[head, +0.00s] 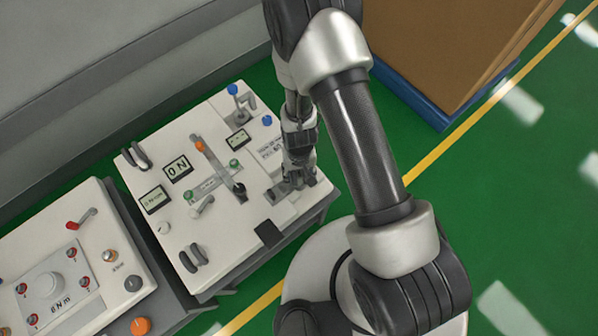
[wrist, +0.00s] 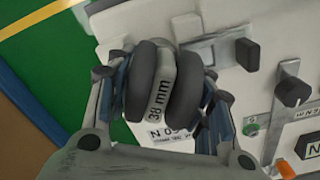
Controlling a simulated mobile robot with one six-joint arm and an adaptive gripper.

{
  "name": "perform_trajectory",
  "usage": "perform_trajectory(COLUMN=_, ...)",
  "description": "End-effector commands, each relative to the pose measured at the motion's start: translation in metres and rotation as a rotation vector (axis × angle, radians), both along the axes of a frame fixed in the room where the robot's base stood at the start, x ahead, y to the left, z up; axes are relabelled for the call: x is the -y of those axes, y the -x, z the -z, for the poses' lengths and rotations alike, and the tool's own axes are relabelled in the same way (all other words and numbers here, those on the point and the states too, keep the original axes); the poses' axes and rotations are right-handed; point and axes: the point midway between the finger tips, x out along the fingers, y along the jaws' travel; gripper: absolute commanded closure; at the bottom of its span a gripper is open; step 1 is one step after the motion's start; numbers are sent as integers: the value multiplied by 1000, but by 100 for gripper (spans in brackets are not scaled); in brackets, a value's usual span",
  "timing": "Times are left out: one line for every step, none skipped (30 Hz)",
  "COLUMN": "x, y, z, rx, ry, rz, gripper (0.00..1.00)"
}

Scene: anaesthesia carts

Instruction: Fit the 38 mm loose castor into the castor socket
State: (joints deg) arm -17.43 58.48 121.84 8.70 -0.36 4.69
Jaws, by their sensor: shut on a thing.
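The loose castor (wrist: 162,85) has two dark wheels with a grey middle marked "38 mm". It sits between the two fingers of my gripper (wrist: 165,92) in the wrist view, and the gripper is shut on it. In the head view my gripper (head: 299,168) is low over the right edge of the white cart panel (head: 225,215). The castor cannot be told apart from the gripper there. I cannot make out the castor socket for certain; the castor and fingers hide the panel below them. I cannot tell whether the castor touches the panel.
The panel carries an orange-tipped lever (head: 199,146), a blue-knobbed lever (head: 233,90), a "0 N" display (head: 177,168) and several handles. A second white cart (head: 60,270) stands at lower left. A cardboard box (head: 450,40) stands at upper right. Green floor (head: 500,190) is open on the right.

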Motion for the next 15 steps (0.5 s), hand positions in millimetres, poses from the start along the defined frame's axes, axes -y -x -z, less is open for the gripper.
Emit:
perform_trajectory(x=0, y=0, z=0, rx=1, ry=0, rz=0, gripper=76)
perform_trajectory(x=0, y=0, z=0, rx=1, ry=0, rz=0, gripper=50)
perform_trajectory(x=0, y=0, z=0, rx=0, ry=0, rz=0, gripper=47)
perform_trajectory(x=0, y=0, z=0, rx=0, ry=0, rz=0, gripper=45)
perform_trajectory(x=0, y=0, z=0, rx=0, ry=0, rz=0, gripper=43)
perform_trajectory(x=0, y=0, z=0, rx=0, ry=0, rz=0, gripper=41)
perform_trajectory(x=0, y=0, z=0, rx=0, ry=0, rz=0, gripper=39)
perform_trajectory(x=0, y=0, z=0, rx=0, ry=0, rz=0, gripper=37)
perform_trajectory(x=0, y=0, z=0, rx=0, ry=0, rz=0, gripper=34)
perform_trajectory(x=0, y=0, z=0, rx=0, ry=0, rz=0, gripper=32)
perform_trajectory(x=0, y=0, z=0, rx=0, ry=0, rz=0, gripper=30)
perform_trajectory(x=0, y=0, z=0, rx=0, ry=0, rz=0, gripper=29)
perform_trajectory(x=0, y=0, z=0, rx=0, ry=0, rz=0, gripper=29)
perform_trajectory(x=0, y=0, z=0, rx=0, ry=0, rz=0, gripper=29)
perform_trajectory(x=0, y=0, z=0, rx=0, ry=0, rz=0, gripper=29)
